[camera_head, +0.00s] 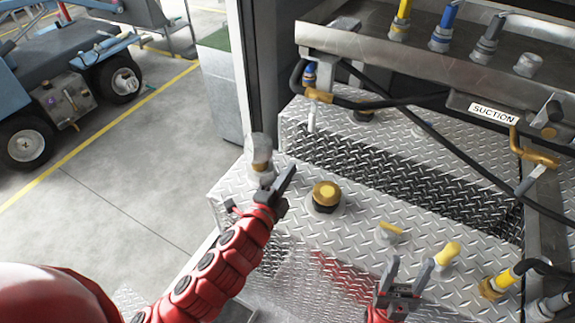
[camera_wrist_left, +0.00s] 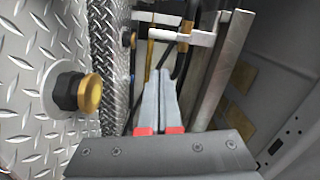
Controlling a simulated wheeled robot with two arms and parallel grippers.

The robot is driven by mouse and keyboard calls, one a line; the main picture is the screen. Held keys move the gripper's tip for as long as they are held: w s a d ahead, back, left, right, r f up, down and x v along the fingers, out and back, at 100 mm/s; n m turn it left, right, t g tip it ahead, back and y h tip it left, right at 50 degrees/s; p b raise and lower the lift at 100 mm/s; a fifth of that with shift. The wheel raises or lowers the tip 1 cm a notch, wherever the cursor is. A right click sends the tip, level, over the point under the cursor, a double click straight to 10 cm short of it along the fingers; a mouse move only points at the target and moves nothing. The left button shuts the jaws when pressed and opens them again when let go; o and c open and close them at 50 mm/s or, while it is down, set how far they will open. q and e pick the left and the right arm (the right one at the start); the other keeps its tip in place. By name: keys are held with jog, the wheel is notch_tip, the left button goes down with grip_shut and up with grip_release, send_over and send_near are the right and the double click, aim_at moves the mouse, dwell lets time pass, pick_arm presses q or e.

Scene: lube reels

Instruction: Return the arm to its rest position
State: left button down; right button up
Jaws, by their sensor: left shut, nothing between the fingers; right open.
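My left arm comes in from the lower left in the head view, over the diamond-plate deck. Its gripper (camera_head: 287,180) is shut and empty, just left of the brass cap (camera_head: 326,195) with the black collar. In the left wrist view the left gripper's two fingers (camera_wrist_left: 160,88) lie together, with the brass cap (camera_wrist_left: 90,93) off to their left, apart from them. My right gripper (camera_head: 404,272) is open and empty at the lower right of the head view, beside a yellow-topped fitting (camera_head: 447,254).
A clear cylindrical fitting (camera_head: 261,152) stands close behind the left gripper. Black hoses and a metal rack with a SUCTION label (camera_head: 493,114) are at the right. A blue vehicle (camera_head: 70,85) stands at the far left. The grey floor (camera_head: 120,190) there is open.

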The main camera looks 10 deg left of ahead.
pick_arm(q)
jog(key=shift+s, duration=0.3)
